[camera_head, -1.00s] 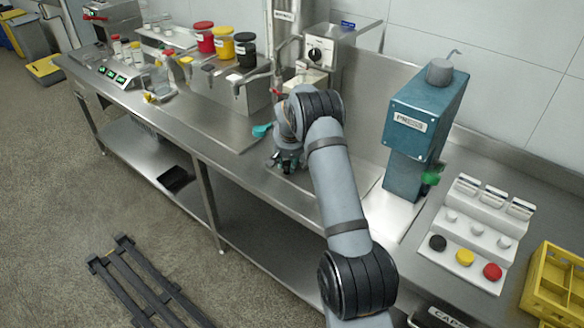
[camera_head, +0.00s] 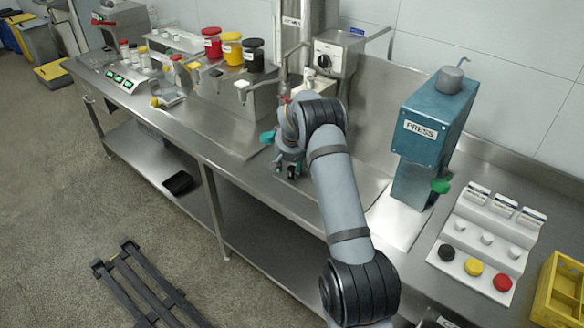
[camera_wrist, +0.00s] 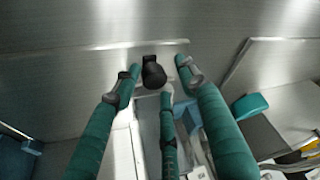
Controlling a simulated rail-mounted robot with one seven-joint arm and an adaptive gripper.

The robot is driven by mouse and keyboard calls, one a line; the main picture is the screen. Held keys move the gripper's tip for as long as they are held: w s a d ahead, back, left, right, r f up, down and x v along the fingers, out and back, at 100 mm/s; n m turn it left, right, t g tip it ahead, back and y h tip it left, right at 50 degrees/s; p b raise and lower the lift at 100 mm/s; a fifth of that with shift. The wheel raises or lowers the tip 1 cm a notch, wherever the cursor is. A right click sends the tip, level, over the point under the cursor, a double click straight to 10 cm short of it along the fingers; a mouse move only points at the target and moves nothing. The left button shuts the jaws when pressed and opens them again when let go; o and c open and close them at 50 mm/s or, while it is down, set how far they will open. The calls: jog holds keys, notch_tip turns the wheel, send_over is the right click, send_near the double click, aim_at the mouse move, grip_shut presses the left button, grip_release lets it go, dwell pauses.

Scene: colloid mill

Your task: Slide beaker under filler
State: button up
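My gripper (camera_head: 289,168) is low over the steel bench in the head view, in front of the machine with a round dial. Its three teal fingers (camera_wrist: 160,80) are spread open in the wrist view. A small black part (camera_wrist: 153,73) shows between the fingertips, with gaps around it; I cannot tell what it is. The steel dispenser (camera_head: 222,97), which may be the filler, stands left of my gripper with red, yellow and black jars on top and spouts at its front. I cannot make out the beaker with certainty; my arm may hide it.
A teal press (camera_head: 428,135) stands right of my arm. A white rack (camera_head: 475,245) with black, yellow and red caps and a yellow crate (camera_head: 562,290) are farther right. A teal handle-like part (camera_head: 267,136) is close left of my gripper.

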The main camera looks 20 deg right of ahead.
jog(key=shift+o, duration=0.2)
jog(key=shift+s, duration=0.15)
jog(key=v, duration=1.2)
jog(key=shift+f, duration=0.1)
